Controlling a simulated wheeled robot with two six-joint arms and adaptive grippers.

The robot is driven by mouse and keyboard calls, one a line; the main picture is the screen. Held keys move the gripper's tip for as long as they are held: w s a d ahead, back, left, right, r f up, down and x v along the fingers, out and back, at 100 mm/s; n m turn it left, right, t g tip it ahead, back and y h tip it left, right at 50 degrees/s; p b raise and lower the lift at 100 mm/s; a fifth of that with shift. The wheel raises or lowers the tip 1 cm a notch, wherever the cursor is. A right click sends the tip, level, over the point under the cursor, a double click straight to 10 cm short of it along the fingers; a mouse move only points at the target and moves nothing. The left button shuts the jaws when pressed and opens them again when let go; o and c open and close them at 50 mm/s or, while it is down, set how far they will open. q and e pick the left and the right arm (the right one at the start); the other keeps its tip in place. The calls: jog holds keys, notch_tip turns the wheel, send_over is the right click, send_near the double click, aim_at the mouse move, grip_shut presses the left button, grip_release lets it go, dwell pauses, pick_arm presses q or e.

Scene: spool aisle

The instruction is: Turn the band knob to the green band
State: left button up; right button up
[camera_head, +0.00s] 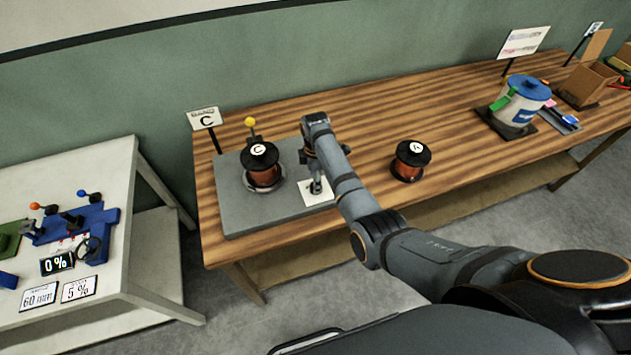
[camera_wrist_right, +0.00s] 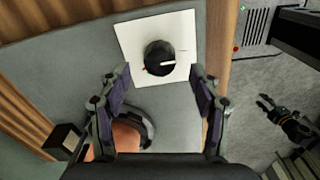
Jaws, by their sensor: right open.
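The band knob (camera_wrist_right: 160,58) is round and black with a white pointer line, on a square white plate (camera_wrist_right: 125,38) in the right wrist view. The pointer points to the right in that view. A small red mark shows at the knob's lower left; I cannot make out a green band. My right gripper (camera_wrist_right: 163,84) is open, its fingers apart below and to either side of the knob, holding nothing. In the head view my right gripper (camera_head: 316,180) is over the white plate (camera_head: 311,198) and hides the knob. A dark claw, seemingly my left gripper (camera_wrist_right: 266,106), hangs low beyond the table edge.
The plate lies on a grey board (camera_head: 240,215) with a spool marked C (camera_head: 262,172) and a yellow-topped lever (camera_head: 250,122). Another spool (camera_head: 409,162) stands right of my arm. A white table (camera_head: 110,165) with a blue fixture is at left. Bare wood lies behind my arm.

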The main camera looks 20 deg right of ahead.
jog(key=shift+f, duration=1.35)
jog(key=c, duration=1.1)
jog(key=shift+c, duration=0.2)
